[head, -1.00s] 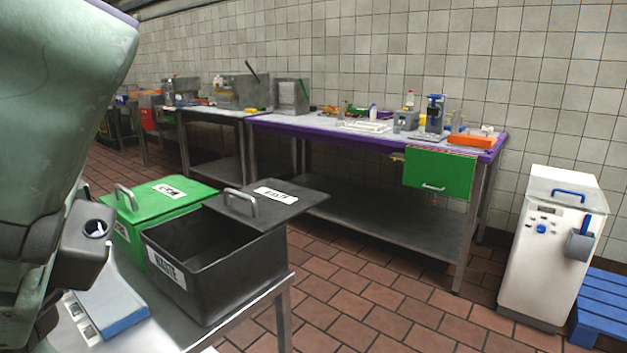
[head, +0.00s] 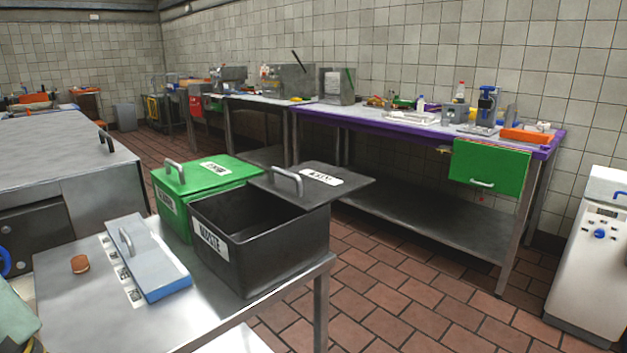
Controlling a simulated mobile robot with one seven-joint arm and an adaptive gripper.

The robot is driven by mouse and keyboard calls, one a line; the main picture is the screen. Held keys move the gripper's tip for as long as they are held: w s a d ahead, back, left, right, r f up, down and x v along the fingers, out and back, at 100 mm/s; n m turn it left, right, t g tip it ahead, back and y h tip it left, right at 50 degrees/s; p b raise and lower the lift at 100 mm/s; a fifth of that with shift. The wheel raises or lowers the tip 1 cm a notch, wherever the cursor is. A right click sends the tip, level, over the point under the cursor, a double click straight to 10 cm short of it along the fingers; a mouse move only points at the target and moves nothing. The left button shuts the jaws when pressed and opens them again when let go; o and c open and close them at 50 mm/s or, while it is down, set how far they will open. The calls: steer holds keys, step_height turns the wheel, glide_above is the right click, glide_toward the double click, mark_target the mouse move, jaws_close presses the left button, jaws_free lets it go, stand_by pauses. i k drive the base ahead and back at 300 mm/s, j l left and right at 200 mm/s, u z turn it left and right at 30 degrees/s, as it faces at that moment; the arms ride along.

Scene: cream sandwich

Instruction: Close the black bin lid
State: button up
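The black bin (head: 283,258) stands on the steel table (head: 78,302) in the head view, with a white label on its front side. Its black lid (head: 350,183) is off to the back and right, slid away from the opening, so most of the dark inside shows. The lid has a grey bar handle (head: 287,178) and a white label, and lies about level, overlapping the bin's far side. My gripper cannot be seen; only a pale green piece, probably of my arm, shows at the lower left edge.
A closed green bin (head: 203,182) stands beside the black bin. A blue and grey box (head: 152,272) with a handle and a small brown round item (head: 80,264) lie on the same table. A purple-edged workbench (head: 430,131) and a white machine (head: 597,265) stand beyond open tiled floor.

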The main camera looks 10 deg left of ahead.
mark_target(308, 186)
steer(key=i+l+z, duration=0.35)
steer(key=i, duration=0.35)
steer(key=i+l+z, duration=0.15)
steer(key=i, duration=0.25)
steer(key=k+j, duration=0.1)
steer(key=j, duration=0.2)
steer(key=k+j, duration=0.1)
steer(key=j, duration=0.15)
